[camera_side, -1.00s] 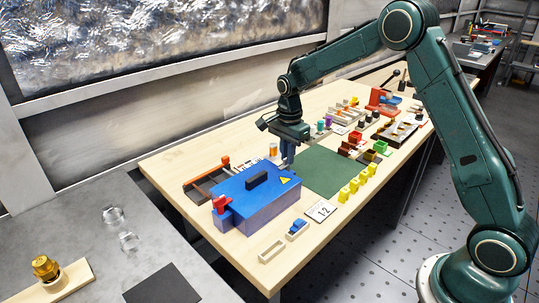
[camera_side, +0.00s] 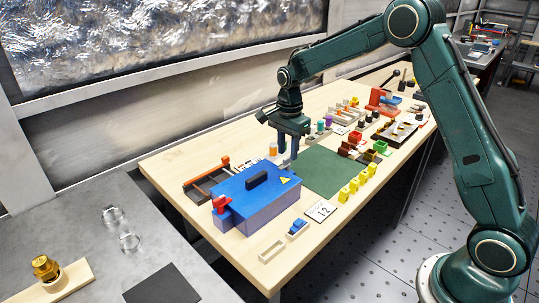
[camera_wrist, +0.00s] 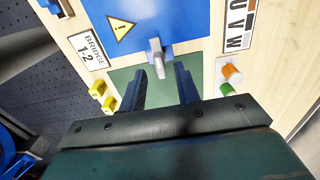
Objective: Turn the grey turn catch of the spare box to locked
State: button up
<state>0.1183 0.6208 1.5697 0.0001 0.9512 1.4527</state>
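The spare box (camera_side: 240,187) is blue with a dark handle and a yellow warning label, standing on the wooden bench. Its grey turn catch (camera_wrist: 155,47) shows in the wrist view at the box's edge, its lever pointing toward my gripper. In the side view the catch is not visible. My gripper (camera_side: 288,157) points down at the box's right end. In the wrist view my gripper (camera_wrist: 159,70) is open and empty, one finger on each side of the catch's line. I cannot tell whether the fingertips are level with the lever; no contact is visible.
A green mat (camera_side: 325,170) lies right of the box. Several yellow blocks (camera_side: 355,186) and a "BRIDGE 1-2" card (camera_side: 320,210) are in front. An orange-topped cylinder (camera_side: 273,149) stands close behind the gripper. A red part (camera_side: 221,204) sits at the box's left end.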

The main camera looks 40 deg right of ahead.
aim_at(288, 157)
notch_tip(288, 157, up, 12)
dwell(0.5)
dwell(0.3)
jog(key=s+a+r+n+t, duration=0.1)
jog(key=s+a+r+n, duration=0.1)
jog(key=s+r+n, duration=0.45)
jog(key=s+a+r+n+t, duration=0.2)
jog(key=s+n, duration=0.1)
jog(key=s, duration=0.7)
jog(key=s+a+f+n+t, duration=0.1)
jog(key=s+n, duration=0.3)
jog(key=s, duration=0.4)
jog(key=s+a+f+n+t, duration=0.1)
jog(key=s+f+n, duration=0.2)
jog(key=s, duration=0.5)
jog(key=shift+f+n+t, duration=0.2)
jog(key=shift+n+t, duration=0.1)
jog(key=shift+n, duration=0.45)
